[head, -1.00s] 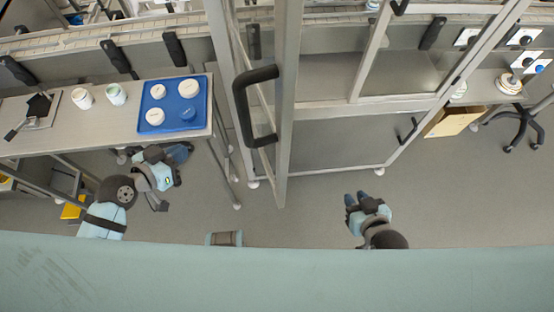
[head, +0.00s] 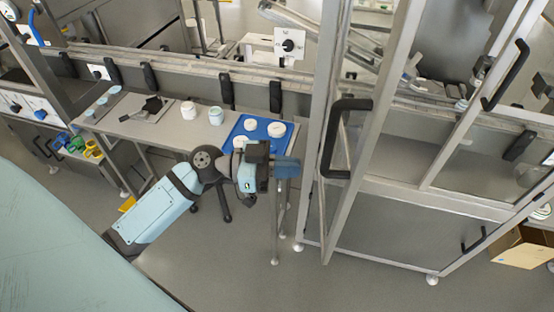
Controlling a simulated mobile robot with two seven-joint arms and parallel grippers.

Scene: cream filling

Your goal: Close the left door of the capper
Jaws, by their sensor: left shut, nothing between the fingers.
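The capper (head: 400,222) is a metal-framed machine with clear panels at the right of the head view. Its left door (head: 372,125) stands open, swung out toward me, with a black handle (head: 331,140) on it. My left gripper (head: 287,167) is shut and empty. It is left of the door handle, apart from it in the picture, in front of the table's right end. Another black handle (head: 508,75) shows on the capper's right side. My right gripper is not in view.
A table (head: 165,128) left of the capper holds a blue tray (head: 233,133) with white lidded jars, two more jars (head: 188,110) and a scoop. A cardboard box (head: 524,252) lies at the far right. The grey floor (head: 340,285) in front of the capper is clear.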

